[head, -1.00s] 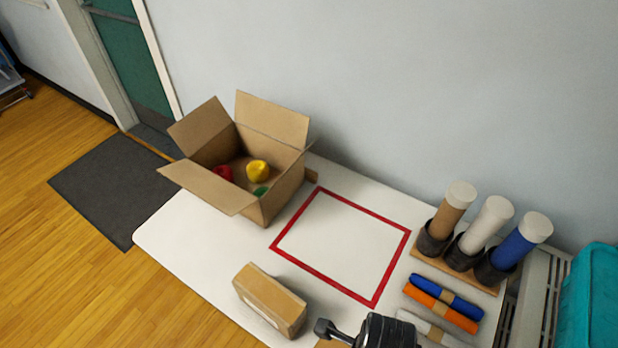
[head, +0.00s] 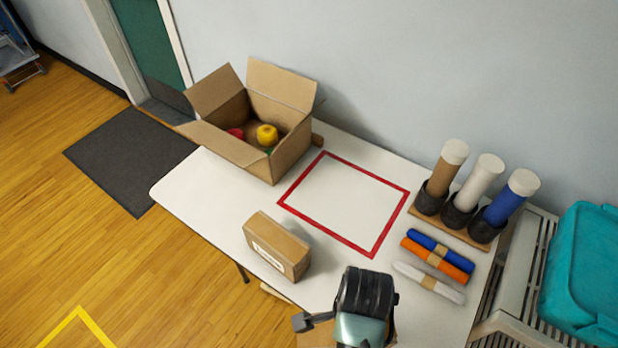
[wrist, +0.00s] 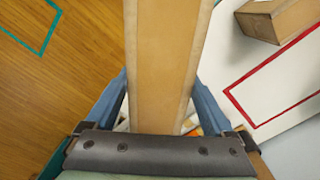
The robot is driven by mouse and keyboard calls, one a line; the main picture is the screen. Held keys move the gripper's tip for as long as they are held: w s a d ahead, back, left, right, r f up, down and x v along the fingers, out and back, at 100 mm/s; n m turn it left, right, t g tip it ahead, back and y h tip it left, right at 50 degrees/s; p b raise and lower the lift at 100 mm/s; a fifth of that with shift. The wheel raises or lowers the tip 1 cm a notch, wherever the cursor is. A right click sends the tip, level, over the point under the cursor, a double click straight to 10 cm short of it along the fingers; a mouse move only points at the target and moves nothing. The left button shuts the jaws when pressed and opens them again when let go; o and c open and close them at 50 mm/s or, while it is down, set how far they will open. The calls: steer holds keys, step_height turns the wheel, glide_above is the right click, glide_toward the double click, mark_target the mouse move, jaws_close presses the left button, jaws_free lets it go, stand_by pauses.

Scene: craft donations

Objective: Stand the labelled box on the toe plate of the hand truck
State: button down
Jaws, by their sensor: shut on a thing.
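My gripper (wrist: 160,85) is shut on a cardboard box (wrist: 162,45), with one blue finger on each side of it. In the head view, part of this held box (head: 316,334) shows beneath my wrist, near the table's front edge. No label shows on its visible faces. Another closed cardboard box (head: 280,243) with a white label on its front side stands on the table, left of my gripper. It also shows in the wrist view (wrist: 281,17), apart from the held box. I cannot make out a hand truck or its toe plate for certain.
The white table (head: 215,190) holds an open carton (head: 277,162) with coloured things, a red taped outline (head: 325,243), several rolls and a tube holder (head: 455,228). A blue wheeled thing (head: 18,50) stands top left.

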steer(key=w+a+r+n, duration=0.2)
steer(key=w+a+n, duration=0.3)
steer(key=n, duration=1.2)
steer(key=shift+w+a+r, duration=0.15)
steer(key=shift+a+r, duration=0.15)
steer(key=shift+a, duration=0.65)
